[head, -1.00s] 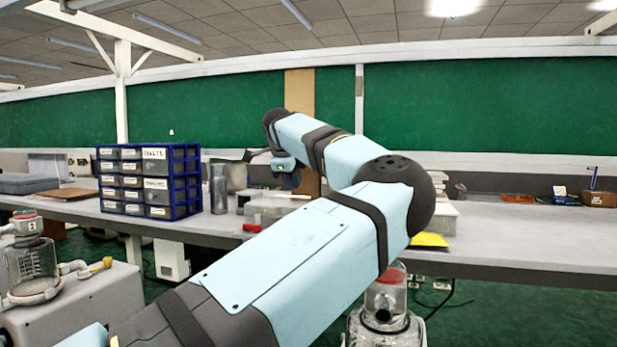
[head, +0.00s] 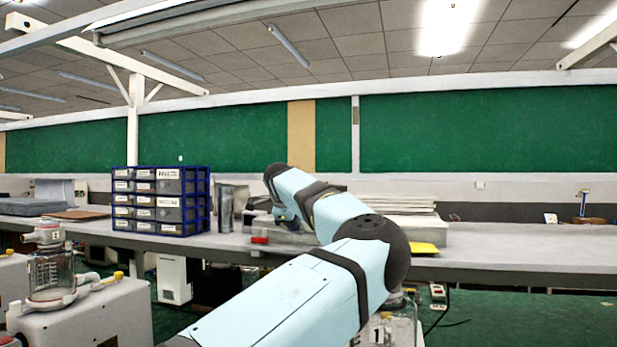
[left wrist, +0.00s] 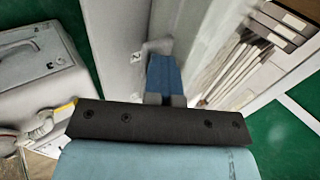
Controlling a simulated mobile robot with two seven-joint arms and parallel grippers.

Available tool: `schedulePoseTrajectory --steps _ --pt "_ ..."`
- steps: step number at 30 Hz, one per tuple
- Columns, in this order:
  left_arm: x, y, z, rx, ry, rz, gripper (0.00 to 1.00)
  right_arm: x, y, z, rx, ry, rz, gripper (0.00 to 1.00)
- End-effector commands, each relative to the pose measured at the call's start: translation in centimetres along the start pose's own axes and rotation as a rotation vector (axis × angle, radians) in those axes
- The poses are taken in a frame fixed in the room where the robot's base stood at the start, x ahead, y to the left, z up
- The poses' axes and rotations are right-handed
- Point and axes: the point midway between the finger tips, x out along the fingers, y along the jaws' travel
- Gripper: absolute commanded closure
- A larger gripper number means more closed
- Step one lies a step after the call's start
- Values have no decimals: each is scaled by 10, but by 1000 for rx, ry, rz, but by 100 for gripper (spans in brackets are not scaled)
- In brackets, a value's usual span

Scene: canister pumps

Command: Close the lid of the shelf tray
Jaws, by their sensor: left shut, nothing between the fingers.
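My left arm reaches over the bench in the head view. Its gripper (head: 284,214) is small and partly hidden behind the arm; it is shut and empty. A low grey tray (head: 285,238) lies on the bench below and behind the arm, and my arm covers part of it. I cannot tell its lid clearly in this view. In the left wrist view, an open pale container (left wrist: 279,88) holding several long, narrow pieces is at the right, and a broad grey panel (left wrist: 118,45) stands beside it. I cannot tell for sure which of these is the lid. My right gripper is out of view.
A blue-framed drawer cabinet (head: 160,200) and a grey cylinder (head: 225,212) stand left of the arm. A stack of pale flat boards (head: 400,205) and a yellow sheet (head: 424,248) are at the right. Canister pumps (head: 50,275) stand in front. The right of the bench is mostly clear.

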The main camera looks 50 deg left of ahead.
Motion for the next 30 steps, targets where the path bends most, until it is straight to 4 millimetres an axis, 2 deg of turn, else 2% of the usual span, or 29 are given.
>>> schedulePoseTrajectory --steps 11,16,20,23,24,30 --pt "6 5 0 -1 3 13 100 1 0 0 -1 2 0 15" --pt "-1 1 1 -2 3 13 100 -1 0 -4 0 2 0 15" --pt "-21 -11 6 -5 0 8 100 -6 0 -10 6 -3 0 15" --pt "-44 -24 11 -7 -4 1 100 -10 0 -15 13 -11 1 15" --pt "-48 -14 9 -7 -4 1 100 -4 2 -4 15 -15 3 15" --pt "-91 4 9 -6 -4 -1 100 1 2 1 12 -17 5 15"
